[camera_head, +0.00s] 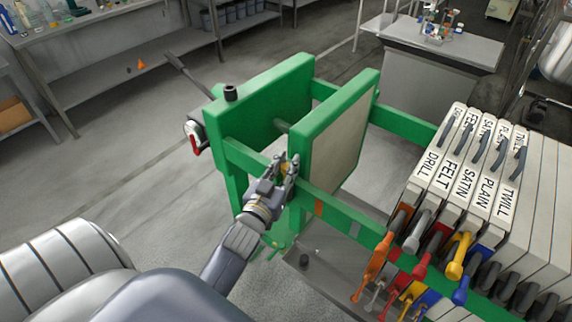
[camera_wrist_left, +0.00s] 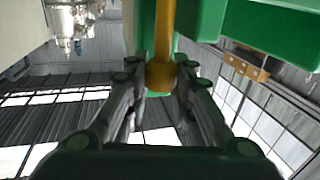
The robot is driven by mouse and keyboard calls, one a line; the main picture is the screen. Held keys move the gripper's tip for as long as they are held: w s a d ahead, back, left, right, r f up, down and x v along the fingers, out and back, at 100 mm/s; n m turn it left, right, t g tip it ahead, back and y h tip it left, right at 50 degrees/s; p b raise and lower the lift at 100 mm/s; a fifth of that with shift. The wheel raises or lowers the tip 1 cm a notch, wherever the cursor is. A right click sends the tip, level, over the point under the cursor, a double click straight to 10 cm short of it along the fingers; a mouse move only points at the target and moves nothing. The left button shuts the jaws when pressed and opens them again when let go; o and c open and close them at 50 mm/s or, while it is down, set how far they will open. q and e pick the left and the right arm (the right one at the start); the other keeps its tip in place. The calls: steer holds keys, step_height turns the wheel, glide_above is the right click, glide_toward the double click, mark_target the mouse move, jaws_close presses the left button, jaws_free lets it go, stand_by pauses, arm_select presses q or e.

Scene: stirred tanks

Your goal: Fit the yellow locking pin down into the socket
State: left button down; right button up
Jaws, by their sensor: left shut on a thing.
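The yellow locking pin (camera_head: 284,170) is mostly hidden by my left gripper (camera_head: 286,164) in the head view. In the left wrist view the yellow pin (camera_wrist_left: 163,55) runs from the top edge down to a rounded end between the fingers of my left gripper (camera_wrist_left: 160,85). The fingers are shut on it. The gripper is in front of the green frame's near side rail, close to the upright green-edged plate (camera_head: 335,125). A black cylindrical collar (camera_head: 230,92) stands on top of the other green plate; I cannot tell whether it is the socket. My right gripper is not in view.
White plates labelled DRILL, FELT, SATIN, PLAIN and TWILL (camera_head: 470,165) stand at the right, with coloured handles below. A red-handled part (camera_head: 193,138) is on the green frame's left side. A grey bench (camera_head: 440,60) stands behind.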

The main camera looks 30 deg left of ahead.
mark_target(284, 175)
arm_select(q)
steer(key=shift+f+b, duration=0.8)
steer(key=shift+f, duration=0.4)
steer(key=c, duration=1.3)
jaws_free()
steer(key=shift+d+f, duration=0.1)
steer(key=shift+s, duration=0.1)
steer(key=shift+s+f, duration=0.25)
steer(key=shift+s, duration=0.2)
steer(key=s+d+r, duration=0.1)
steer(key=s+d, duration=0.1)
steer(key=s, duration=0.8)
steer(key=shift+s, duration=0.4)
steer(key=shift+d, duration=0.1)
